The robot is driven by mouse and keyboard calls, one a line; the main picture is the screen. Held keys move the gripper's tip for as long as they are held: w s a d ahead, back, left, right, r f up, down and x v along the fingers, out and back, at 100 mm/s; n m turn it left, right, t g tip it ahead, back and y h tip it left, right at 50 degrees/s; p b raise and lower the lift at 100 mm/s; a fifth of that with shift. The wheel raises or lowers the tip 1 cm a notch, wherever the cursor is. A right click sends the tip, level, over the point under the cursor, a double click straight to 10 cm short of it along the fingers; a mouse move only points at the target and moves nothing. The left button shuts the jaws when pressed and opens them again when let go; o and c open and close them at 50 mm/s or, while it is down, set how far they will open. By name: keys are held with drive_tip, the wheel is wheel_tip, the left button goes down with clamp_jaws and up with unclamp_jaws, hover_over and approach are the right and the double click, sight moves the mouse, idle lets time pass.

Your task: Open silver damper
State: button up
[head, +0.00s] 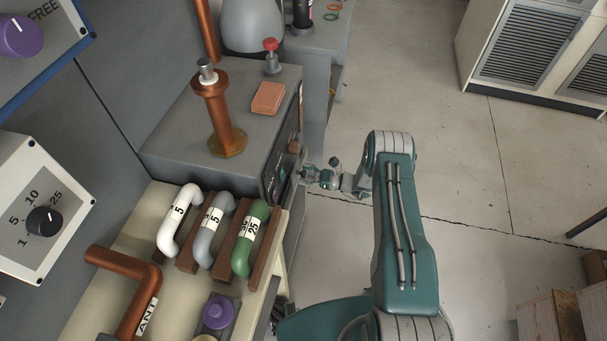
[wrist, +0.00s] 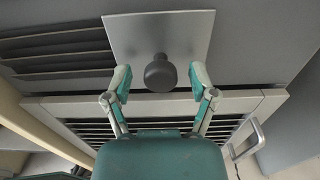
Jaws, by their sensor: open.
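The silver damper (wrist: 125,35) is a flat plate over dark louvre slots in the wrist view. A dark round knob (wrist: 159,74) sticks out from its lower middle. My gripper (wrist: 159,82) is open, with one green fingertip on each side of the knob. A gap shows between each fingertip and the knob. In the head view my arm reaches to the side of the grey cabinet (head: 225,95), where the damper is hidden from sight.
Louvre slots (wrist: 50,52) lie left of the plate, and a framed grille with a handle (wrist: 252,136) is below. White, grey and green handles (head: 248,240) stand on the beige bench beside my arm.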

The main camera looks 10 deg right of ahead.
drive_tip(key=v, duration=1.1)
drive_tip(key=shift+d, duration=0.35)
drive_tip(key=shift+s+f, duration=0.1)
drive_tip(key=s+a+r+n+g+h, duration=0.2)
drive_tip(key=r+n+g, duration=0.15)
drive_tip(key=r, duration=0.65)
drive_tip(key=s+a+r+n+g+h, duration=0.25)
drive_tip(key=r+n, duration=0.25)
drive_tip(key=r, duration=0.4)
drive_tip(key=s+a+r+n+g+h, duration=0.1)
drive_tip(key=a+r+n+g+h, duration=0.2)
drive_tip(key=r, duration=0.7)
drive_tip(key=s+d+r+n+t+h, duration=0.1)
drive_tip(key=s+r+n+t+h, duration=0.3)
drive_tip(key=s+r, duration=0.3)
drive_tip(key=s+d+r+n+t+h, duration=0.1)
drive_tip(key=s+r+n+t+h, duration=0.2)
drive_tip(key=s, duration=1.3)
drive_tip(key=shift+s+r+n+t+h, duration=0.35)
drive_tip(key=shift+r+n+h, duration=0.7)
drive_tip(key=shift+r+n, duration=1.25)
